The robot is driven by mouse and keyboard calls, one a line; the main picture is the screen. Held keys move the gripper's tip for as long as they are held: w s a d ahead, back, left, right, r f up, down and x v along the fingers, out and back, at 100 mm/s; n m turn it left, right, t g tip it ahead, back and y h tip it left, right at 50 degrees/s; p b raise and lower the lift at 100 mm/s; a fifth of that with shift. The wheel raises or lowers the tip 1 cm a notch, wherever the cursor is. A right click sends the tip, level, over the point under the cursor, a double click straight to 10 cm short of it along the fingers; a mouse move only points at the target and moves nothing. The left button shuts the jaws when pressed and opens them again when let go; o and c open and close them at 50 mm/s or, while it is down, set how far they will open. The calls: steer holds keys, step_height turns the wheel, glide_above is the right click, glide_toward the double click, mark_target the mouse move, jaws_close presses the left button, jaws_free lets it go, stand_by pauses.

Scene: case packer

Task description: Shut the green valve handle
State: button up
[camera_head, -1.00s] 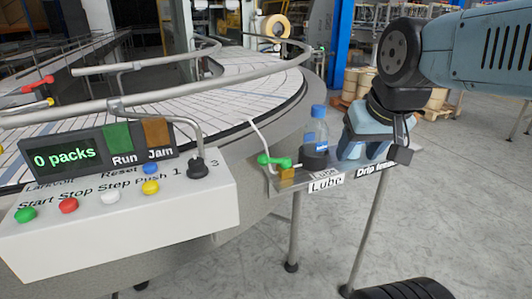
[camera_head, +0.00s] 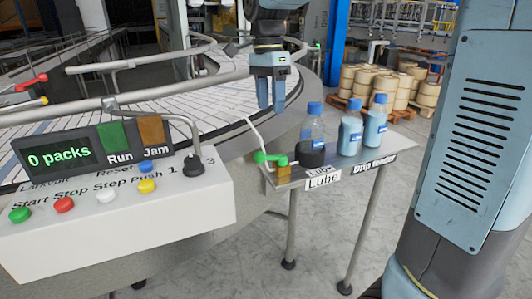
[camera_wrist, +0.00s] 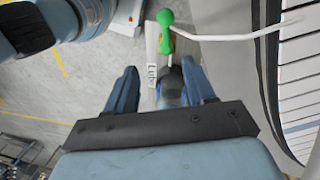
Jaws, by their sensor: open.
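The green valve handle (camera_head: 271,158) sits on a small brass valve body (camera_head: 283,175) at the left end of the small shelf labelled Lube. A thin white tube rises from it toward the conveyor. In the wrist view the green handle (camera_wrist: 166,27) shows at the top, ahead of my fingers. My gripper (camera_head: 271,108) is open and empty, pointing down above and behind the valve, near the conveyor edge. In the wrist view my two fingers (camera_wrist: 160,80) are spread apart, and a bottle partly shows between them, lower down.
A clear bottle (camera_head: 312,130) in a black holder stands just right of the valve. Two blue-filled bottles (camera_head: 350,132) stand farther right on the shelf (camera_head: 340,171). The control box (camera_head: 120,225) is at left, and the curved conveyor rail (camera_head: 140,97) runs behind.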

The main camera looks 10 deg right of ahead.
mark_target(271, 158)
steer(key=shift+m+g, duration=0.3)
steer(key=shift+m, duration=0.3)
steer(key=f, duration=0.9)
steer(key=s+a+f, duration=0.1)
steer(key=f, duration=0.4)
steer(key=shift+a, duration=0.1)
jaws_close()
